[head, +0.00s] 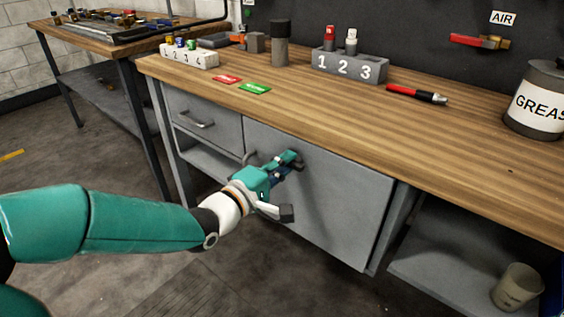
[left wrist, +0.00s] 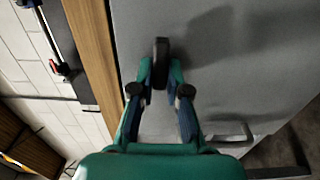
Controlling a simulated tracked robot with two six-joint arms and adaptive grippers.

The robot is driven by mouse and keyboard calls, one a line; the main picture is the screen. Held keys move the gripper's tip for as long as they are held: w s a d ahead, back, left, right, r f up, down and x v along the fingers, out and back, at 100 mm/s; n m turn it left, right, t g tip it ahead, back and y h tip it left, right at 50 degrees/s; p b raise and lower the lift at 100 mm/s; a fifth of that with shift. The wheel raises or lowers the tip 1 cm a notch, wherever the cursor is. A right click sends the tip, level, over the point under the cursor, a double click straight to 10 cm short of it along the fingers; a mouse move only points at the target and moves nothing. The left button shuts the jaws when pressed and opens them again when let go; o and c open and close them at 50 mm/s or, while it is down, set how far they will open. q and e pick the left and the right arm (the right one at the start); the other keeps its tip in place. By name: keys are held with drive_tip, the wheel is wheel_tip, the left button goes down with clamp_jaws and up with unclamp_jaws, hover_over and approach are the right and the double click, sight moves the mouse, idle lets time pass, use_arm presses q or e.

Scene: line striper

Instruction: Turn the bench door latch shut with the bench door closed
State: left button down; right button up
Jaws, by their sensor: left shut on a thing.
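The grey bench door (head: 345,205) sits under the wooden bench top and looks flush with the bench front. My left gripper (head: 289,162) is at the door's upper left part, in front of it. In the left wrist view, my left gripper (left wrist: 160,82) has its two fingers closed on the dark latch (left wrist: 161,53), an upright bar against the grey door face. The latch is mostly hidden by the fingers in the head view. The door handle (head: 249,159) is beside the gripper, partly covered. My right gripper is not in view.
The bench top (head: 330,115) overhangs just above the gripper. A drawer (head: 200,121) is at the left, and an open shelf (head: 440,270) with a cup (head: 517,288) is at the right.

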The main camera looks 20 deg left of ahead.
use_arm(q)
drive_tip(key=shift+a, duration=0.25)
drive_tip(key=c, duration=1.2)
unclamp_jaws()
drive_tip(key=shift+w+f, duration=0.1)
drive_tip(key=shift+o, duration=0.2)
drive_tip(key=shift+d, duration=0.1)
drive_tip(key=v, duration=0.7)
drive_tip(key=shift+s, duration=0.3)
